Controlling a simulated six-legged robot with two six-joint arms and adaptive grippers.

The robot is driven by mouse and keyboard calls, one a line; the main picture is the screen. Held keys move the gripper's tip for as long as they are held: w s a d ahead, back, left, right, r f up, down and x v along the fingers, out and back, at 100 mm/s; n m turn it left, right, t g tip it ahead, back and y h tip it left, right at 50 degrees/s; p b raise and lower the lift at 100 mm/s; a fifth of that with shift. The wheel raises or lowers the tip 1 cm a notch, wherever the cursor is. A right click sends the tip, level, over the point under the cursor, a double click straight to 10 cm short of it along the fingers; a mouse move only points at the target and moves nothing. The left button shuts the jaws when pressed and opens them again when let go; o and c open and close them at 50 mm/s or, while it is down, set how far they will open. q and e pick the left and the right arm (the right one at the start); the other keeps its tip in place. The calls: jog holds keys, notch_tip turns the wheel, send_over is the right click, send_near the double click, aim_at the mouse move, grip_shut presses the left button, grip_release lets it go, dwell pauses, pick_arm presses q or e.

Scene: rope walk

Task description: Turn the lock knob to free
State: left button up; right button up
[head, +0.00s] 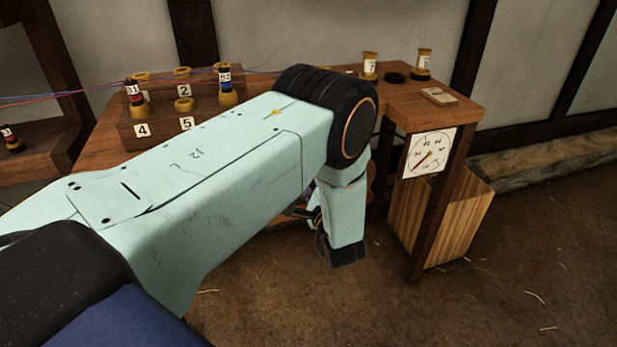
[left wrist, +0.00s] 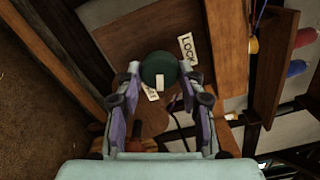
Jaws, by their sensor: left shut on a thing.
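In the left wrist view a round dark green lock knob (left wrist: 157,66) sits on a brown wooden panel (left wrist: 135,38). A pale mark on the knob points to the lower side of the picture, toward a partly hidden white label (left wrist: 150,92). A white label reading LOCK (left wrist: 188,48) is at the knob's upper right. My left gripper (left wrist: 159,72) is shut on the knob, one fingertip on each side. In the head view my left arm hides the knob and most of the gripper. My right gripper is in neither view.
A wooden bench (head: 393,90) stands behind my left arm. It carries a stepped rack (head: 118,122) with numbered spools and red and blue strands. A dial (head: 430,153) hangs at the bench's right end, above a wooden box (head: 462,215). Open floor lies at the lower right.

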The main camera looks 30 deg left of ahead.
pick_arm(q)
jog(key=shift+s+f, duration=0.1)
dwell(0.4)
jog(key=o, duration=1.1)
jog(key=shift+v, duration=3.75)
